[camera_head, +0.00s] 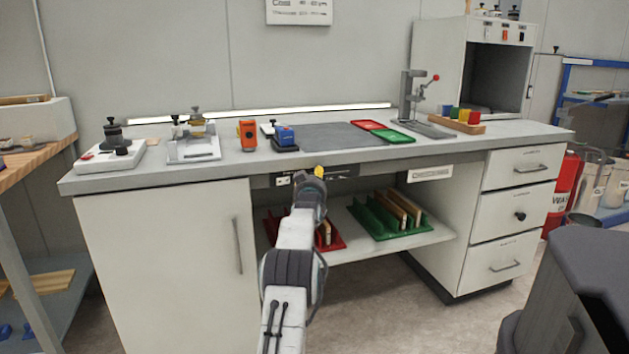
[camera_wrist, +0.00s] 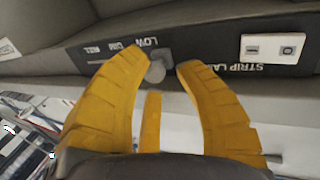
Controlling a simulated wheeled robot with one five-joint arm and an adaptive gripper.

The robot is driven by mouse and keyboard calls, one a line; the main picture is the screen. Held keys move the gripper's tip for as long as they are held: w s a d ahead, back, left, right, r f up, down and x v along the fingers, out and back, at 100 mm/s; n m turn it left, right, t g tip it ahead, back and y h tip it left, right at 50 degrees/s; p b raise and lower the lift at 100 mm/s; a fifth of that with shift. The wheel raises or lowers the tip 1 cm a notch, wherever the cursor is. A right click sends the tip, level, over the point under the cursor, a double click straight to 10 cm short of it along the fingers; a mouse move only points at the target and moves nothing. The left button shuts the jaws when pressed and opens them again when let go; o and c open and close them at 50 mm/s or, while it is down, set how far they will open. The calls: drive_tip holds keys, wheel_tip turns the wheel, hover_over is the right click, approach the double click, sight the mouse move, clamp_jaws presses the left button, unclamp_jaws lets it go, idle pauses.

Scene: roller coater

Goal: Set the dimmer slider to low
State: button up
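The dark strip lamp panel (camera_wrist: 205,50) shows upside down in the wrist view, with the word LOW near its middle and DIM to the left of it. A grey slider knob (camera_wrist: 156,70) sticks out of the panel close to the word LOW. My gripper (camera_wrist: 161,64) has its yellow fingers spread, with the knob between the tips, nearer the left finger. Whether a finger touches it I cannot tell. In the head view my gripper (camera_head: 319,172) is in front of the panel (camera_head: 345,171) under the bench top and hides the knob.
A white switch plate (camera_wrist: 273,48) sits at the right of the panel in the wrist view. The bench top (camera_head: 225,167) overhangs the panel. Below is a shelf with a red rack (camera_head: 335,241) and a green rack (camera_head: 375,222). A cabinet door (camera_head: 170,260) stands left.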

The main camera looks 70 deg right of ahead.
drive_tip(key=shift+o, duration=1.3)
drive_tip(key=shift+f, duration=0.15)
drive_tip(key=shift+s+a, duration=0.1)
drive_tip(key=shift+s, duration=0.05)
drive_tip(key=v, duration=1.1)
drive_tip(key=shift+a, duration=0.4)
